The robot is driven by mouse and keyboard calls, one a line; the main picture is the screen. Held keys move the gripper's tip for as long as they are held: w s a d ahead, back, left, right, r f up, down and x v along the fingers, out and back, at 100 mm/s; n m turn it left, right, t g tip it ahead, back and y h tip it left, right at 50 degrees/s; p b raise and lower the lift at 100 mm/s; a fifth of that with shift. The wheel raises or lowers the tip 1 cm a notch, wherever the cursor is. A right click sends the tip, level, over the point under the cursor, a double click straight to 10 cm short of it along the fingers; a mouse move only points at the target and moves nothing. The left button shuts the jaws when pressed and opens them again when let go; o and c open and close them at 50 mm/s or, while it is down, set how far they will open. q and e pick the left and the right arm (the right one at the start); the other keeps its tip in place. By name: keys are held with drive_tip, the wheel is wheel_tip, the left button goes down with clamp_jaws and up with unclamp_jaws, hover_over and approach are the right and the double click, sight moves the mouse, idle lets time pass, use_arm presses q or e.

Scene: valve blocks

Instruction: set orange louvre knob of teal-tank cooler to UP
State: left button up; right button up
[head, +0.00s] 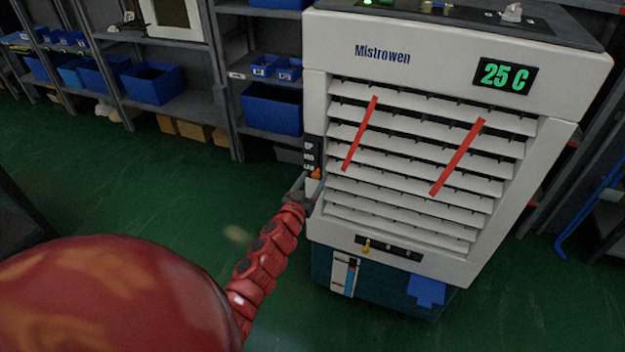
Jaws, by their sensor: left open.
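The cooler (440,55) is a white louvred unit marked Mistrowen on a dark teal tank (385,292). A small orange knob (316,173) shows low on the dark label strip (308,152) at the left edge of its front. The strip has small white lettering, the top word seeming to read UP. My left gripper (309,186) is open right at the knob, just below it; I cannot tell whether it touches. The fingers are small and partly hidden by my red arm. My right gripper is not in view.
White louvres (400,190) carry two red ribbons (458,157). A panel (389,249) with a yellow knob (366,246) sits below them. Shelves with blue bins (272,108) stand behind on the left. The green floor (150,200) left of the cooler is clear.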

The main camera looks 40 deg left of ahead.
use_arm(q)
drive_tip(key=shift+w, duration=0.25)
clamp_jaws()
idle(1.4)
